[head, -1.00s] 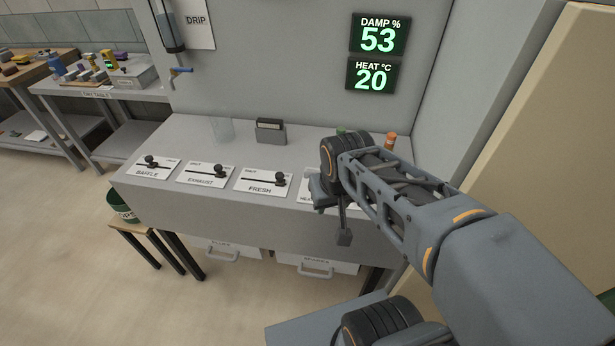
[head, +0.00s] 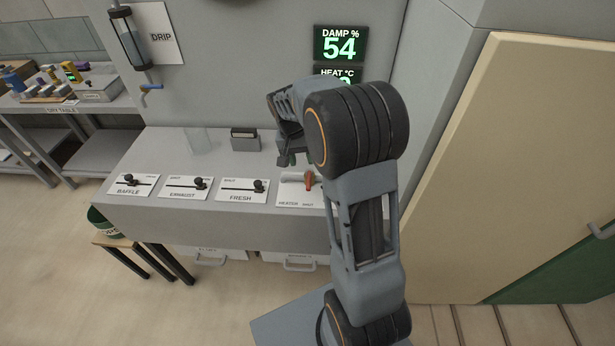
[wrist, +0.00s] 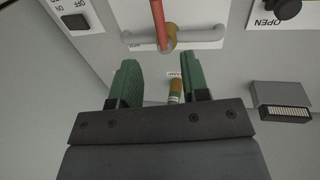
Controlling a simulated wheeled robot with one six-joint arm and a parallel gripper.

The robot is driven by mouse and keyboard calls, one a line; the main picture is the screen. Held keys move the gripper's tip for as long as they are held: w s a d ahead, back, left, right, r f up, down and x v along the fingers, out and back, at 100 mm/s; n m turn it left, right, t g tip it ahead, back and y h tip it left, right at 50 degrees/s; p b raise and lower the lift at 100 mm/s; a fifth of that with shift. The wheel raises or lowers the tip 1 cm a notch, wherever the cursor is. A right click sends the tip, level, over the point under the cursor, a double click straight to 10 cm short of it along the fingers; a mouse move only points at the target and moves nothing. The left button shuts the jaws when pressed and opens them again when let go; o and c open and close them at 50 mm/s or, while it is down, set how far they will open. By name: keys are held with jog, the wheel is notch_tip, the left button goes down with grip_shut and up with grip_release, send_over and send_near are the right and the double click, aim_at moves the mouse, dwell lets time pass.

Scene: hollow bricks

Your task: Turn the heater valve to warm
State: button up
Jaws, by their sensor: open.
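The heater valve has a red lever (head: 309,181) on a short pale pipe (head: 293,176), on a white plate marked HEATER and SHUT at the right end of the bench. In the wrist view the red lever (wrist: 161,22) crosses the grey pipe (wrist: 188,36) at a brass-coloured body. My gripper (head: 287,160) is above the back of this plate, partly hidden by my arm. In the wrist view my gripper (wrist: 161,64) has its two green fingers spread, with nothing held. The valve lies beyond the fingertips, apart from them.
FRESH (head: 242,189), EXHAUST (head: 187,187) and BAFFLE (head: 133,184) sliders line the bench to the left. A clear glass (head: 196,140) and a dark holder (head: 245,139) stand behind. The damp display (head: 341,44) reads 54; my arm partly hides the heat display. A small brown-green bottle (wrist: 176,88) shows between the fingers.

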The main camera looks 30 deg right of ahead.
aim_at(308, 181)
jog(key=f, duration=0.3)
jog(key=d+f, duration=0.1)
jog(key=f, duration=0.2)
jog(key=s+f+p, duration=0.1)
jog(key=f, duration=0.2)
jog(key=shift+d, duration=0.3)
jog(key=shift+w, duration=0.1)
grip_shut()
